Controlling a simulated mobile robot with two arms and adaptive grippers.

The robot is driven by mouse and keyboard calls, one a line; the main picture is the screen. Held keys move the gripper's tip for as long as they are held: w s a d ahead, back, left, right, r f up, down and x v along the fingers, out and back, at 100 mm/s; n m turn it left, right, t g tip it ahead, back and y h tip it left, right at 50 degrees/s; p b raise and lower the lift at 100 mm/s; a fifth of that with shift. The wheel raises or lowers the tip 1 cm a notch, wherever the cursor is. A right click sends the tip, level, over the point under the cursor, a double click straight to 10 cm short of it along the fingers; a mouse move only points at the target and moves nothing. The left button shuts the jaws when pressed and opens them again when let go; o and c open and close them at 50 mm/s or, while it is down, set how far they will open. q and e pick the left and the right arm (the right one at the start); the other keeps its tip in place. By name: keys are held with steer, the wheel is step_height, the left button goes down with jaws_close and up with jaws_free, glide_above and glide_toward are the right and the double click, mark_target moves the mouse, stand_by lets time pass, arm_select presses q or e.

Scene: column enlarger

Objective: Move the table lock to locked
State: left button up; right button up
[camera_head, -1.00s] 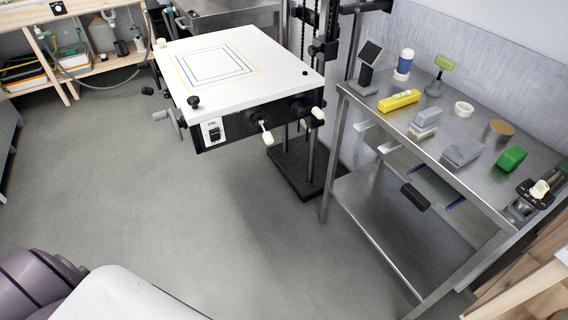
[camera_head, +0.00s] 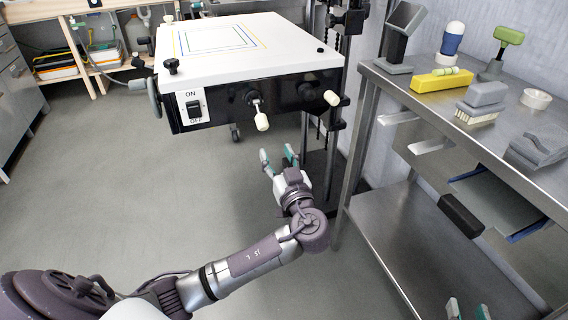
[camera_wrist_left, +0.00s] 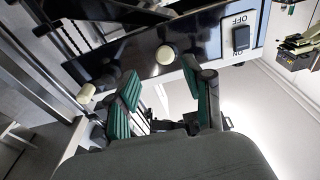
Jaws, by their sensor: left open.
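The white-topped table (camera_head: 240,48) has a black front panel with two cream-knobbed levers. One lever (camera_head: 262,122) is mid-panel and points down towards me; the other (camera_head: 331,98) is near the right corner. No label shows which is the table lock. In the left wrist view, turned over, the mid-panel knob (camera_wrist_left: 165,55) shows beyond and between the fingers, and the corner knob (camera_wrist_left: 86,94) lies left of them. My left gripper (camera_head: 277,156) is open and empty, below the panel, touching neither knob. My right gripper (camera_head: 468,311) shows only two separated fingertips at the bottom edge.
An ON/OFF switch (camera_head: 193,106) is on the panel's left. A crank handle (camera_head: 153,97) sticks out on the left side. A steel bench (camera_head: 410,95) stands to the right with a yellow level (camera_head: 440,82) and several other items. The floor (camera_head: 110,190) is clear at left.

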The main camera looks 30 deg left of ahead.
mark_target(264, 128)
arm_select(q)
steer(key=shift+n, duration=0.3)
steer(key=shift+r+p+x, duration=0.25)
steer(key=shift+p+x, duration=0.05)
steer(key=shift+x, duration=0.9)
steer(key=shift+r+p+x, duration=0.25)
steer(key=shift+x, duration=2.55)
steer(key=shift+w+a+f, duration=0.1)
steer(key=shift+a, duration=0.3)
arm_select(e)
steer(key=s+d+f+g+h, duration=0.1)
steer(key=s+f+g, duration=0.2)
steer(key=f, duration=0.2)
steer(key=shift+d, duration=0.25)
